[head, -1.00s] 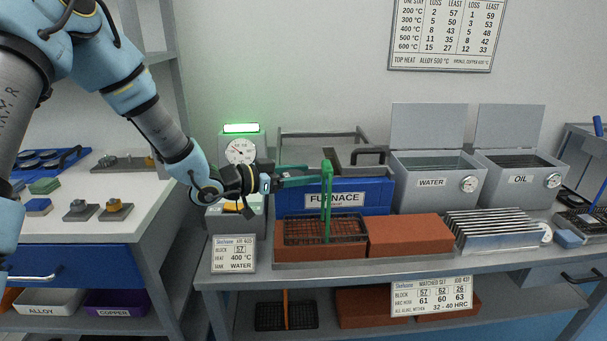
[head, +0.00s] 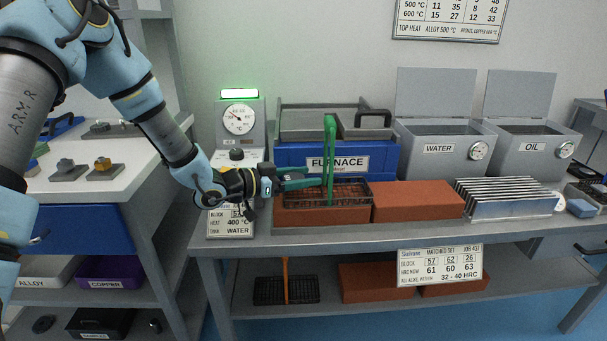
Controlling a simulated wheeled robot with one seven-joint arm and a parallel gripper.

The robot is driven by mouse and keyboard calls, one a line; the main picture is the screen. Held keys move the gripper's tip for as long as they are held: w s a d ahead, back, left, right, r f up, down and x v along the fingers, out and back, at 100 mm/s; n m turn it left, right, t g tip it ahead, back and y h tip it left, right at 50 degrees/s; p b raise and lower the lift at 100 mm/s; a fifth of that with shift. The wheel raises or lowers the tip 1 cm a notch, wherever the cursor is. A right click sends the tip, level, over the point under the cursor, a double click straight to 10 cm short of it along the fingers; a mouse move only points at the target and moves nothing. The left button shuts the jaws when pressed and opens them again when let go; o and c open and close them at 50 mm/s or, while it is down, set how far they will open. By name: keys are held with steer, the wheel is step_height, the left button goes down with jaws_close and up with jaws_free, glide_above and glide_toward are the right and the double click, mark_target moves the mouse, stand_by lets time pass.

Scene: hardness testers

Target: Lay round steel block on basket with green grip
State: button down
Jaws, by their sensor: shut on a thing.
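The basket with the green grip (head: 329,150) is a dark wire tray (head: 355,196) on a red-brown brick, in front of the blue furnace (head: 290,157). Its green grip stands upright. My gripper (head: 273,182) is at the basket's left, shut on what looks like dark green tongs (head: 296,184). The tongs' two arms point right, at about the basket's rim height, with their ends near the green grip. I cannot make out the round steel block. Anything between the tongs' ends is too small or hidden to tell.
A dial tester (head: 239,120) with a lit green bar stands behind my gripper. A bare brick (head: 417,199), a finned metal rack (head: 508,207), the WATER tank (head: 439,149) and the OIL tank (head: 533,149) are to the right. Another dark basket (head: 286,290) is on the lower shelf.

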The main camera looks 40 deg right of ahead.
jaws_free()
steer(key=shift+a, duration=0.1)
stand_by(0.3)
steer(key=v, duration=1)
steer(key=shift+w+a, duration=0.1)
steer(key=shift+a, duration=0.15)
